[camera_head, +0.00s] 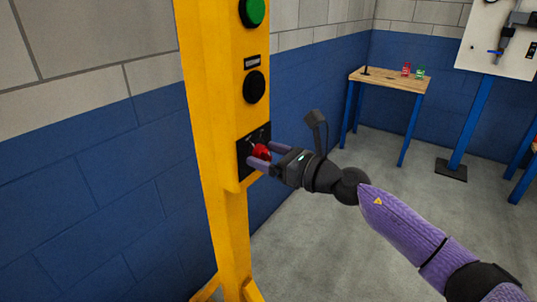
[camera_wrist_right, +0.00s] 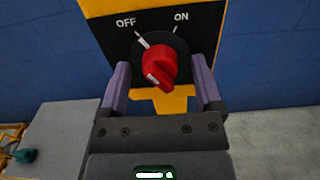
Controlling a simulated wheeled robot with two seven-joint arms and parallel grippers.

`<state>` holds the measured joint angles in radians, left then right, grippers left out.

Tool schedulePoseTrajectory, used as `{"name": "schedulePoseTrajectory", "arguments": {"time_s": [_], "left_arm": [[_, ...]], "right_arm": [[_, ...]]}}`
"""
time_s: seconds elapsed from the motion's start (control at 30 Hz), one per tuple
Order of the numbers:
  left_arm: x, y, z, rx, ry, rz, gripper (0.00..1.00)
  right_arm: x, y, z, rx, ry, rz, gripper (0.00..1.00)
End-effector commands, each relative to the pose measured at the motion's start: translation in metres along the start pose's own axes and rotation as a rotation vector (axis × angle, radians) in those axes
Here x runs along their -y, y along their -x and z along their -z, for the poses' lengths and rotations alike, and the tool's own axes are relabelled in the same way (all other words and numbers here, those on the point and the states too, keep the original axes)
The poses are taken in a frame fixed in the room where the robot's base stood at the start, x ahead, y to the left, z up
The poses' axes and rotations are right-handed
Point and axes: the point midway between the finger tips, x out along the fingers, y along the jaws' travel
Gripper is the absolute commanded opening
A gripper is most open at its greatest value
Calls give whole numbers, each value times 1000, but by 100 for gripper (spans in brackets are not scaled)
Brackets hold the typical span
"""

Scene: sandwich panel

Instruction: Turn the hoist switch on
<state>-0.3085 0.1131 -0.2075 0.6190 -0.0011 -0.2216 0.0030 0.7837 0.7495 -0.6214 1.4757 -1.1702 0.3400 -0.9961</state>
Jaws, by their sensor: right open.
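The hoist switch is a red rotary knob (camera_wrist_right: 158,66) on a black plate (camera_wrist_right: 203,36) marked OFF and ON. In the right wrist view the knob's upper end is turned toward the OFF mark. In the head view the red knob (camera_head: 261,151) shows low on the yellow panel post (camera_head: 213,100). My right gripper (camera_head: 262,154) is open, its two purple fingers on either side of the knob. In the right wrist view the right gripper's fingers (camera_wrist_right: 163,85) show gaps to the knob. Contact cannot be made out. My left gripper is not in view.
Above the switch are a black round button (camera_head: 254,87) and a green button (camera_head: 252,12). A wooden table (camera_head: 390,80) with small red and green items stands at the back. A white board (camera_head: 500,45) on a blue post is at the right. The floor between is clear.

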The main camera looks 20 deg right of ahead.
Motion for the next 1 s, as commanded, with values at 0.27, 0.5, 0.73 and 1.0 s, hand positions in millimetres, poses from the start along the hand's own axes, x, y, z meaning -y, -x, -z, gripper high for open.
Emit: {"name": "schedulePoseTrajectory", "arguments": {"time_s": [0.27,0.5,0.73,1.0], "left_arm": [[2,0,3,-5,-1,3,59],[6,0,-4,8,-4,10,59],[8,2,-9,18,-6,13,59],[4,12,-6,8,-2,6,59]], "right_arm": [[0,0,0,0,-1,0,52],[0,1,0,0,-1,0,1],[0,1,0,0,-11,1,0],[0,1,-3,1,-126,0,0]]}}
